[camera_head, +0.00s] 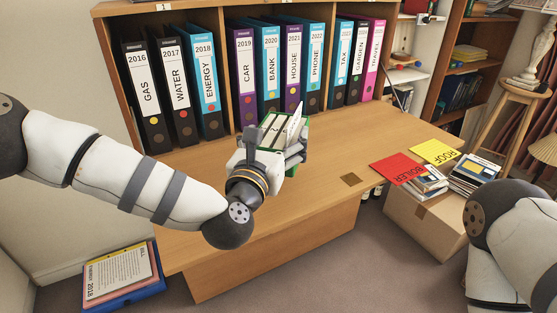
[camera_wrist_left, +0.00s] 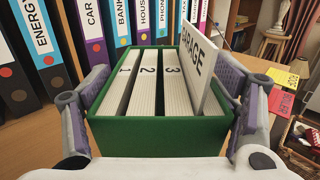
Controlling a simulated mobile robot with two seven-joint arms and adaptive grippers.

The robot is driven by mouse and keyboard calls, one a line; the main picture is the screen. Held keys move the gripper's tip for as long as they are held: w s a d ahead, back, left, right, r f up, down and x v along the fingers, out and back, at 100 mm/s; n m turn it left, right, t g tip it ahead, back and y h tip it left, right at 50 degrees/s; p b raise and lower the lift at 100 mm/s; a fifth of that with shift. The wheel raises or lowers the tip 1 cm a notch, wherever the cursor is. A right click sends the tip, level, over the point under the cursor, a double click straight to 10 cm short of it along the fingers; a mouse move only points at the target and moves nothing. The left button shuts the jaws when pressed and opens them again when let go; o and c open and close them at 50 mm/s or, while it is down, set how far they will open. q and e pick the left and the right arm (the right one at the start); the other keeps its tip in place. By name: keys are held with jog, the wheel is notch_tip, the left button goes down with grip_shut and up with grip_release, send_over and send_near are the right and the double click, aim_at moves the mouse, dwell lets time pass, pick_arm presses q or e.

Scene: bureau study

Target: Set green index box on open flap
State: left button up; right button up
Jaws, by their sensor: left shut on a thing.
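The green index box (camera_wrist_left: 160,134) holds white cards behind dividers marked 1, 2 and 3, plus a taller tilted card marked GARAGE (camera_wrist_left: 197,62). My left gripper (camera_head: 279,145) is shut on the box, with one finger along each side in the left wrist view. In the head view the box is mostly hidden by the gripper and is over the wooden open flap (camera_head: 325,175). I cannot tell whether its base touches the flap. My right arm shows at the right edge, but its gripper is out of view.
Upright labelled binders (camera_head: 207,90) stand in a row behind the flap. A cardboard box (camera_head: 428,222) with red and yellow folders stands at right. A blue tray (camera_head: 128,299) lies on the floor at left.

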pick_arm(q)
jog(key=w+f, duration=0.2)
jog(key=f, duration=0.1)
jog(key=w+f, duration=0.1)
jog(key=f, duration=0.1)
jog(key=shift+w+b, duration=0.35)
jog(key=shift+w, duration=0.05)
notch_tip(320, 180, down, 3)
jog(key=shift+w+f, duration=0.15)
jog(key=shift+f, duration=0.05)
jog(key=shift+r, duration=0.1)
jog(key=shift+f+b, duration=0.3)
jog(key=o, duration=1.6)
jog(key=shift+o, duration=0.4)
pick_arm(e)
jog(key=shift+s+f+g, duration=0.4)
jog(key=shift+s+f, duration=0.5)
